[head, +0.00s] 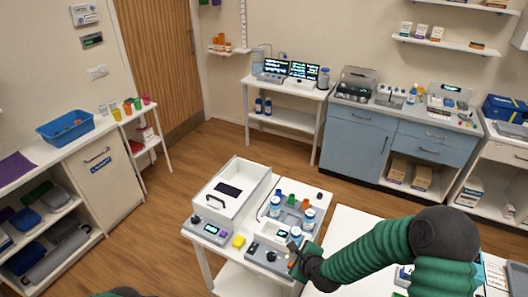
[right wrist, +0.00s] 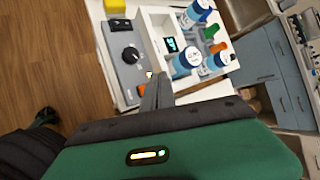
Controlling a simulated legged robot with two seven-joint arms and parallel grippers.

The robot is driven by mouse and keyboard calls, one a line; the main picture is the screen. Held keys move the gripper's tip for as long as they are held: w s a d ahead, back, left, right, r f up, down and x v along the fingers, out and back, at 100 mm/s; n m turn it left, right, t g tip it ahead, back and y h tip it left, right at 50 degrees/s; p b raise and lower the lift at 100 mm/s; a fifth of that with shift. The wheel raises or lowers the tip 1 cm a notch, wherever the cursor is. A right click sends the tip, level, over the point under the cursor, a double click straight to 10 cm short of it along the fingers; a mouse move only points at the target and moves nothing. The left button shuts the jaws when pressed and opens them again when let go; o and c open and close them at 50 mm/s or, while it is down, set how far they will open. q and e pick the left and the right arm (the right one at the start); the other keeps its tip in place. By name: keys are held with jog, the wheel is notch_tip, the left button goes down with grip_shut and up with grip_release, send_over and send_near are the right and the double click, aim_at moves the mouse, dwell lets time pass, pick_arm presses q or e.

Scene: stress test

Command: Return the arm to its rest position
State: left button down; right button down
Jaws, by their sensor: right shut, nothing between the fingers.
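My right arm, green with black joints, reaches in from the right in the head view. My right gripper (head: 294,252) is shut and empty, in front of the grey control box (head: 262,255) on the white bench. In the right wrist view the closed fingers of the gripper (right wrist: 157,82) point at the front of the control box (right wrist: 128,72), which has a black knob and an orange button. I cannot tell whether the fingertips touch it. My left gripper is out of view; only a dark green bit of my body shows at the bottom edge.
A white table (head: 345,226) lies under my right arm. Open wooden floor (head: 150,235) is to the left.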

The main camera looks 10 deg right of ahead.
jog(key=s+d+r+n+g+b, duration=0.1)
jog(key=s+n+g+b, duration=0.1)
jog(key=s+n, duration=0.8)
jog(key=s+d+r+n+g+h+b, duration=0.1)
jog(key=s+d+r+n+g+b, duration=0.1)
jog(key=s+n, duration=0.8)
jog(key=shift+s+d+r+n+g+b, duration=0.15)
jog(key=shift+s+n+g+b, duration=0.25)
jog(key=shift+n+g+b, duration=1.35)
jog(key=shift+s+a+n+t+p, duration=0.1)
jog(key=shift+a+n+t+p, duration=0.1)
jog(key=shift+n+t+p, duration=0.55)
